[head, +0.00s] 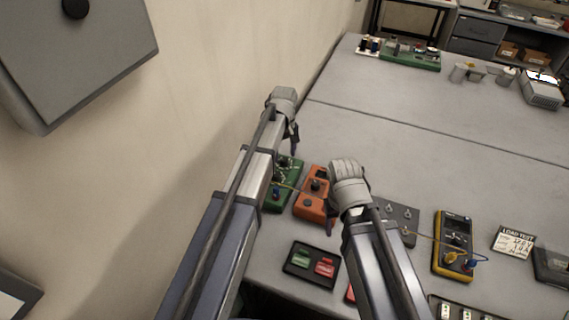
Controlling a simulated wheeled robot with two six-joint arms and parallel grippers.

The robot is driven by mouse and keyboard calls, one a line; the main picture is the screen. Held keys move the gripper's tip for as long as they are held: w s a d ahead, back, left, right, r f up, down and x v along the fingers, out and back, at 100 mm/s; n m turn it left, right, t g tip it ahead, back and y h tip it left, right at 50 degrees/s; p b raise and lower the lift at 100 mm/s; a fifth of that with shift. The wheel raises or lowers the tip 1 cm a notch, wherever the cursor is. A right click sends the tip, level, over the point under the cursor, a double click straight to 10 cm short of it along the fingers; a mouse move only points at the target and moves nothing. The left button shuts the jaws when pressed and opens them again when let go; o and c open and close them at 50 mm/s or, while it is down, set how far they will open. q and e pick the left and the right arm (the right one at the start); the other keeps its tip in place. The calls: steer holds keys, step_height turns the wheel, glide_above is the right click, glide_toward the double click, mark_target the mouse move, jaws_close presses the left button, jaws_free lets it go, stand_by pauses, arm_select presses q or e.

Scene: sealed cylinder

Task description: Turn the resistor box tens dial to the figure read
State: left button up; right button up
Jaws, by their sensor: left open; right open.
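An orange box (304,207) with dark knobs on its top lies near the front left of the table. It looks like the resistor box, but its dial figures are too small to read. A yellow multimeter (438,262) lies to the right, its display unreadable from here. A white card (514,242) headed "LOAD TEST" has handwritten lines that I cannot read surely. My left gripper (295,141) is open above the table's left edge, beyond the orange box. My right gripper (329,217) is open just right of the orange box; its wrist and arm hide part of that area.
A green board (275,196) with wires lies left of the orange box. A grey switch box (411,212) is right of my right wrist. A black tray (292,270) with green and red pieces lies in front. The table's middle is clear. A wall runs along the left.

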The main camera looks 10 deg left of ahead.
mark_target(284, 161)
arm_select(q)
step_height(284, 161, down, 2)
steer(key=shift+f+b, duration=0.2)
steer(key=shift+b, duration=0.5)
steer(key=shift+r, duration=0.1)
jaws_close()
